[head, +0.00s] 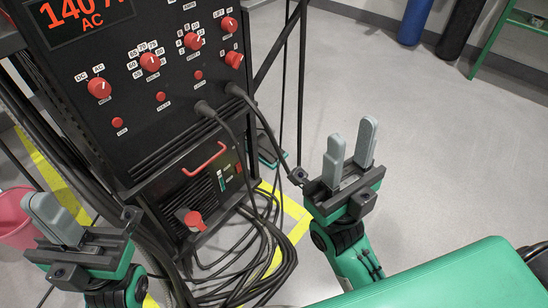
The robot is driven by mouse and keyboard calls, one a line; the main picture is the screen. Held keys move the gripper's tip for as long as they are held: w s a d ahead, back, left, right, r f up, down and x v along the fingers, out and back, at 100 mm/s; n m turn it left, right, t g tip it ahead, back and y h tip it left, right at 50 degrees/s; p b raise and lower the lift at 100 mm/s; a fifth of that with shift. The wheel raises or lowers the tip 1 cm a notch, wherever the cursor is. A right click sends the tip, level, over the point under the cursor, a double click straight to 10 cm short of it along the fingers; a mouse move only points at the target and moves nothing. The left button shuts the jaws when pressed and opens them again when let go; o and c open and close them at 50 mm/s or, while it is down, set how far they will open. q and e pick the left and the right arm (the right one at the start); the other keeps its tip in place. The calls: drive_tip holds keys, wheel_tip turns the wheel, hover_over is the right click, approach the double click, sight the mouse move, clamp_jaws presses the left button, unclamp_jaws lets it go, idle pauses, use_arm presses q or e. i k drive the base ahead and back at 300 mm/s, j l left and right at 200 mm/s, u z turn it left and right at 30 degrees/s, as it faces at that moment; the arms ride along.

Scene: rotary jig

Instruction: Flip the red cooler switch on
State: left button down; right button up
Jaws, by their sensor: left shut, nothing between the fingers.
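A black welding power unit (130,112) stands at the upper left, with a lower black unit (180,190) under it. On the lower unit's front, a small red switch (238,168) sits right of the red handle; whether it is on or off is too small to tell. My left gripper (42,203) is at the lower left, shut and empty, well left of the lower unit and apart from it. My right gripper (352,140) is open and empty, right of the units, its fingers pointing up, apart from the switch.
The power unit carries several red knobs (150,62) and a lit display (85,20). A red rotary knob (194,220) is low on the lower unit. Black cables (245,255) hang in front and coil on the floor. A pink bucket (14,222) stands left.

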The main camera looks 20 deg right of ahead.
sight(238, 166)
drive_tip(key=i+l, duration=0.1)
drive_tip(key=l, duration=0.35)
drive_tip(key=i+l, duration=0.1)
drive_tip(key=l, duration=0.4)
drive_tip(key=i+l, duration=0.15)
drive_tip(key=l, duration=0.3)
